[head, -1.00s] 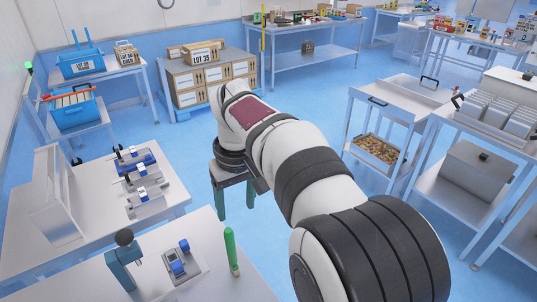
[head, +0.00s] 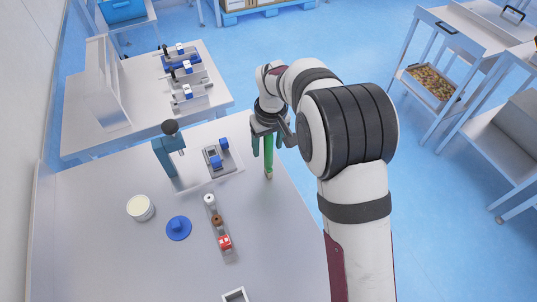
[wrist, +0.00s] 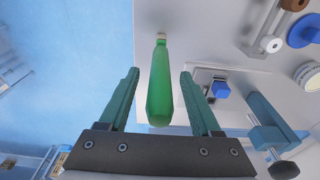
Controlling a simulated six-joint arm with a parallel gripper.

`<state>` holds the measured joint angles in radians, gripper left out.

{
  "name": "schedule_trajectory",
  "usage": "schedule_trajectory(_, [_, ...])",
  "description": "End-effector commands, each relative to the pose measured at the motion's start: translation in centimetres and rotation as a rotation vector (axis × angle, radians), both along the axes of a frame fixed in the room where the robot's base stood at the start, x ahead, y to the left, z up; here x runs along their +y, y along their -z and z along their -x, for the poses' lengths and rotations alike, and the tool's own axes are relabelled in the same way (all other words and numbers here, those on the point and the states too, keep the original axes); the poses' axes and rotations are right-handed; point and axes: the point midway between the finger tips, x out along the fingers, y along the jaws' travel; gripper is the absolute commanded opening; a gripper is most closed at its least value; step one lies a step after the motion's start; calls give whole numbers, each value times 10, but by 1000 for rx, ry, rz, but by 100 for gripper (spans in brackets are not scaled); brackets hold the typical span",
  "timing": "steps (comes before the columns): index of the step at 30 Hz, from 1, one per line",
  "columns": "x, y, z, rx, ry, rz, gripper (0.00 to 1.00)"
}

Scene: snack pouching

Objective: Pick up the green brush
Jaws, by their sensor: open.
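In the wrist view the green brush (wrist: 160,88) lies between the two fingers, with clear gaps on both sides. In the wrist view my gripper (wrist: 162,85) shows both fingers apart and not touching the brush.
Left of the brush are a small fixture with blue parts (head: 216,157) and a teal stand (head: 166,155). Nearer are a white jar (head: 140,208), a blue disc (head: 178,229) and a strip with small parts (head: 218,229). Blue floor lies to the right.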

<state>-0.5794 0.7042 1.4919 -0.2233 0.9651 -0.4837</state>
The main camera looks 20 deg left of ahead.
Motion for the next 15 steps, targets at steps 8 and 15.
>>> schedule_trajectory(8, [0, -1, 0, 0, 1, 0, 31])
schedule_trajectory(15, [0, -1, 0, 0, 1, 0, 0])
